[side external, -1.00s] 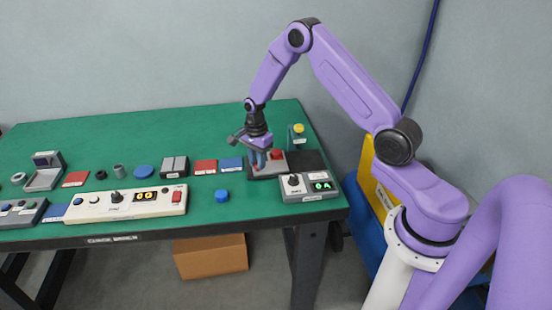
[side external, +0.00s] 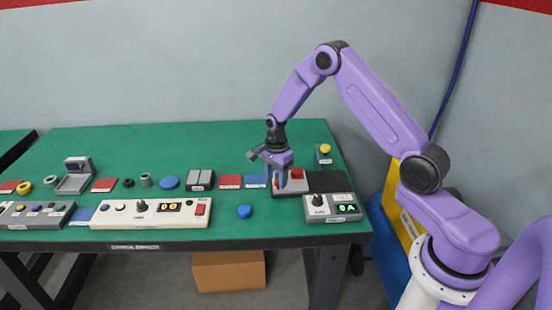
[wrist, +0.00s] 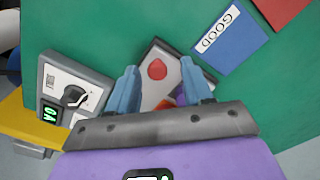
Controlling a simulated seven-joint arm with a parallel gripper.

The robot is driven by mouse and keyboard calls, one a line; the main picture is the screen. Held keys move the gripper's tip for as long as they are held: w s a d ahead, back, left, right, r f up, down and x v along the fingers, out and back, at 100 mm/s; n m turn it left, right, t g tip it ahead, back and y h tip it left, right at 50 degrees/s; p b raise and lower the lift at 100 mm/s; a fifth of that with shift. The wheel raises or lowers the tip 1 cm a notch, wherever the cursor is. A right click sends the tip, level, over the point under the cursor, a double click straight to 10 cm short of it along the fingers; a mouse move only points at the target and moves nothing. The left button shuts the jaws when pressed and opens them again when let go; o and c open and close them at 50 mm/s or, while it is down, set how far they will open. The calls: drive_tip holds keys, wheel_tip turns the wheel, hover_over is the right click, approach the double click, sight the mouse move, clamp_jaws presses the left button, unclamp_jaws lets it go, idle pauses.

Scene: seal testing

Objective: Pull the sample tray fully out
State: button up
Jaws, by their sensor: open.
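A light grey unit with a red round top piece (side external: 297,174) sits near the right end of the green table, with a dark flat slab (side external: 327,182) against its right side. I cannot tell which part is the sample tray. My gripper (side external: 281,180) points down over the unit's left part. In the wrist view my gripper (wrist: 159,68) is open, its two blue fingers apart over the grey unit (wrist: 163,58). A small purple part (wrist: 180,97) shows between the fingers, partly hidden. Contact cannot be told.
A grey control box with a dial and green display (side external: 332,208) stands in front right. A blue GOOD plate (side external: 256,181) and a red plate (side external: 230,181) lie to the left. A blue round button (side external: 245,211) is at front left. A yellow-topped post (side external: 324,152) stands behind.

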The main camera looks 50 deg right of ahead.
wheel_tip(320, 180, up, 17)
idle(0.4)
drive_tip(key=shift+a+f, duration=0.1)
drive_tip(key=shift+f, duration=0.05)
drive_tip(key=s+a+r+n, duration=0.4)
drive_tip(key=s+a+n, duration=1.1)
drive_tip(key=s, duration=0.2)
drive_tip(key=s+d+f+n, duration=0.1)
drive_tip(key=s+n, duration=1.4)
drive_tip(key=s, duration=0.5)
drive_tip(key=shift+d+n, duration=0.2)
drive_tip(key=shift+n, duration=0.1)
